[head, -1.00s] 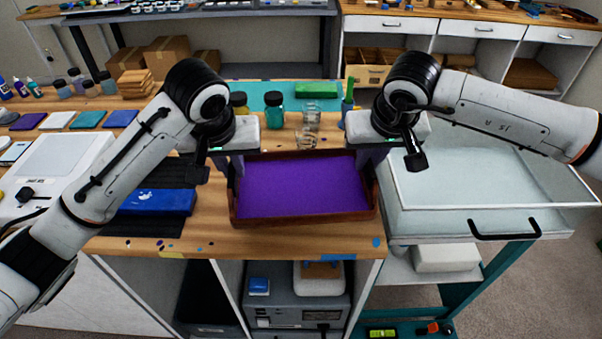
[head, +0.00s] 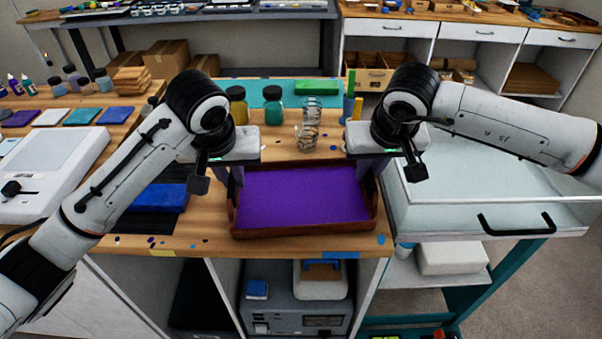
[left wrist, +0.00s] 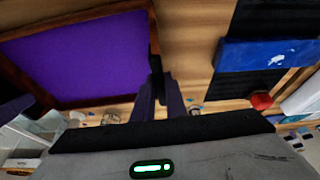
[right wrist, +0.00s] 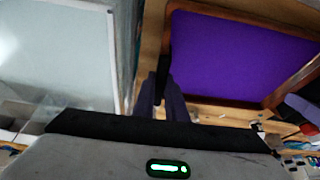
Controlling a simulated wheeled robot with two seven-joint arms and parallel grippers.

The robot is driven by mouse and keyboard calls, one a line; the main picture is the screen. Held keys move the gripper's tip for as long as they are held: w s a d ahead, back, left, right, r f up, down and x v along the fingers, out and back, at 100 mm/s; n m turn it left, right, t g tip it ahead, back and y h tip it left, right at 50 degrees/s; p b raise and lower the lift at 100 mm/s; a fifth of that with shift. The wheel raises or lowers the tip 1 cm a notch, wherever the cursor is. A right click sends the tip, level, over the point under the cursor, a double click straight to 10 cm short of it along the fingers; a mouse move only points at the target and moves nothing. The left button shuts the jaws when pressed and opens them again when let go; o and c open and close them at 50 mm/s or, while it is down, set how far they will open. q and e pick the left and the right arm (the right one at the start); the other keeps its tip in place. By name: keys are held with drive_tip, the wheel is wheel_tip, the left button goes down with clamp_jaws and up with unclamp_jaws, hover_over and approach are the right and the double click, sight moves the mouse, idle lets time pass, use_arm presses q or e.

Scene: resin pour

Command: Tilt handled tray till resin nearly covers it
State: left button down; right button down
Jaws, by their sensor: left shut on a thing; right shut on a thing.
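The wooden tray (head: 300,229) is at the bench's front edge, its floor showing an even coat of purple resin (head: 300,195). No bare patch shows in the head view. My left gripper (head: 233,180) is shut on the tray's left handle, and the left wrist view shows its fingers (left wrist: 170,98) at a dark handle on the rim. My right gripper (head: 372,178) is shut on the right handle, with its fingers also in the right wrist view (right wrist: 162,92). Any gap beneath the tray cannot be told.
A blue object (head: 158,197) lies on a black mat left of the tray. Jars (head: 273,106), clear cups (head: 307,135) and a green block (head: 316,87) stand behind it. A clear-lidded box (head: 500,200) on a cart is at right. A white scale (head: 55,170) is at left.

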use_arm(q)
drive_tip(key=c, duration=1.7)
unclamp_jaws()
use_arm(e)
drive_tip(key=c, duration=1.7)
unclamp_jaws()
